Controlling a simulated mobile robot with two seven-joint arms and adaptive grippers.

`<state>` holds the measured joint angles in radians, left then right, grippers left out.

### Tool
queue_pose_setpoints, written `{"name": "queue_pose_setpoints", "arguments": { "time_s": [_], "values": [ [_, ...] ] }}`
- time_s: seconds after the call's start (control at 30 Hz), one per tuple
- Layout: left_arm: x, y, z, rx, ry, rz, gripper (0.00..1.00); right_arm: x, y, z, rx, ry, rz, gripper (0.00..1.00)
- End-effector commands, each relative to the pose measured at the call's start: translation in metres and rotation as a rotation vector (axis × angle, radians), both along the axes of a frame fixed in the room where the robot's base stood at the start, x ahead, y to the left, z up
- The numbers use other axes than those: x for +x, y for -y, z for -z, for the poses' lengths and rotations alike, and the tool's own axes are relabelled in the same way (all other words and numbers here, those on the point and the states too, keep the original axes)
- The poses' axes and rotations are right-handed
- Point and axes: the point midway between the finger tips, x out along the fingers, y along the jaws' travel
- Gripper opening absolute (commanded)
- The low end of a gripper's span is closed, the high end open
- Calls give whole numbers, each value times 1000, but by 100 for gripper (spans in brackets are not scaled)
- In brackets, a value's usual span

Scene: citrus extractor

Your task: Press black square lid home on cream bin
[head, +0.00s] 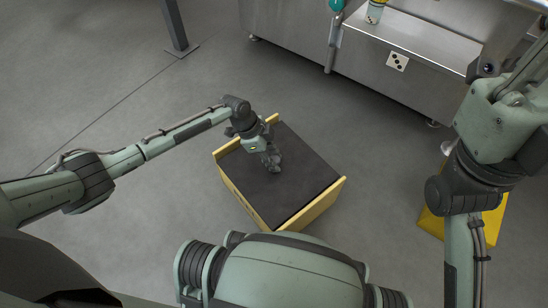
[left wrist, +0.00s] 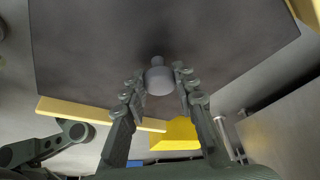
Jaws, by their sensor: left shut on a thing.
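The black square lid (head: 300,170) lies over the cream bin (head: 242,196) on the floor in the head view. Cream walls show along its left and front sides, with raised pieces at some corners. In the left wrist view the lid (left wrist: 90,50) fills the upper part, with a cream rim strip (left wrist: 70,110) below its edge. A grey knob (left wrist: 160,78) stands on the lid. My left gripper (head: 272,164) is over the lid, its fingers (left wrist: 160,88) shut on the knob from both sides. I cannot tell whether the lid is fully seated. My right gripper is out of view.
A yellow object (head: 490,222) stands on the floor to the right, partly behind my right arm. A steel counter (head: 420,55) runs along the back right. A dark post (head: 175,28) stands at the back left. The floor left of the bin is clear.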

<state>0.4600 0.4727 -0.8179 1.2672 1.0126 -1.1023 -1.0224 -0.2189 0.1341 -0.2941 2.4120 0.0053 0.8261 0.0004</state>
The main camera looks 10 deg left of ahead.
Motion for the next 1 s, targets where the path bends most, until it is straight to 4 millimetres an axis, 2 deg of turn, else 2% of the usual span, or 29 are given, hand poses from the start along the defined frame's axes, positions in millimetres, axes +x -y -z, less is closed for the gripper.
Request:
{"name": "queue_pose_setpoints", "arguments": {
  "time_s": [0.23, 0.27, 0.4, 0.47, 0.77, 0.87, 1.0],
  "values": [
    [0, 0, 7, -1, 1, 0, 0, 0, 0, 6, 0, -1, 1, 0],
    [1, 0, 6, -1, 1, 0, 29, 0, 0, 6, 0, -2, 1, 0],
    [0, 0, 6, -1, 1, 0, 46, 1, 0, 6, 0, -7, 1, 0],
    [0, 0, 6, -1, 1, 0, 52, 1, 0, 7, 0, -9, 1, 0],
    [0, -1, 5, 1, 0, 0, 52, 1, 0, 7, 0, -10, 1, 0],
    [0, -4, -2, -1, 3, 1, 52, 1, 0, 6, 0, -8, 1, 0],
    [-1, -13, -25, 0, 4, 1, 52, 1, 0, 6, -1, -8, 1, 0]
  ]
}}
